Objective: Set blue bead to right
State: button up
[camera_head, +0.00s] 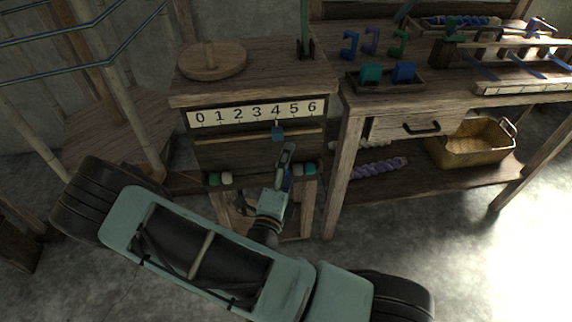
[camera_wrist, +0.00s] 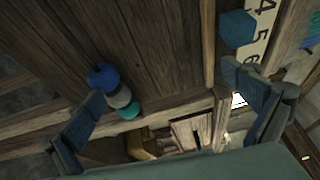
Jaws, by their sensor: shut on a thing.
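The blue bead (camera_head: 287,178) is on the low front row of the wooden cabinet, at the left end of its right-hand group. In the wrist view the blue bead (camera_wrist: 102,77) stands beside a grey bead (camera_wrist: 120,97) and a teal bead (camera_wrist: 129,111). My gripper (camera_head: 286,162) is in front of this group and partly covers the blue bead. In the wrist view my gripper's fingers (camera_wrist: 165,88) are spaced apart. One fingertip is close by the beads, overlapping them; the other is near the number strip. Whether a finger touches the blue bead is unclear.
A green bead (camera_head: 213,179) and a white bead (camera_head: 227,180) are at the row's left. A blue block marker (camera_head: 278,133) hangs below 4 on the number strip (camera_head: 255,113). A workbench with a drawer (camera_head: 418,123) and a wicker basket (camera_head: 470,143) is at right.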

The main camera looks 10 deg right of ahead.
jog(key=shift+r, duration=0.4)
jog(key=shift+c, duration=0.4)
jog(key=shift+s+a+f, duration=0.15)
jog(key=shift+s+a, duration=0.1)
jog(key=shift+s, duration=0.1)
jog(key=c, duration=0.3)
jog(key=shift+s+a+f, duration=0.1)
jog(key=shift+s, duration=0.2)
jog(key=c, duration=0.6)
jog(key=shift+d+f+v, duration=0.1)
jog(key=shift+f+v, duration=0.15)
jog(key=shift+v, duration=1.6)
jog(key=shift+d+f+v, duration=0.1)
jog(key=shift+f+v, duration=0.15)
jog(key=shift+v, duration=1.55)
jog(key=shift+f+v, duration=0.2)
jog(key=shift+v, duration=1.65)
jog(key=shift+p, duration=0.3)
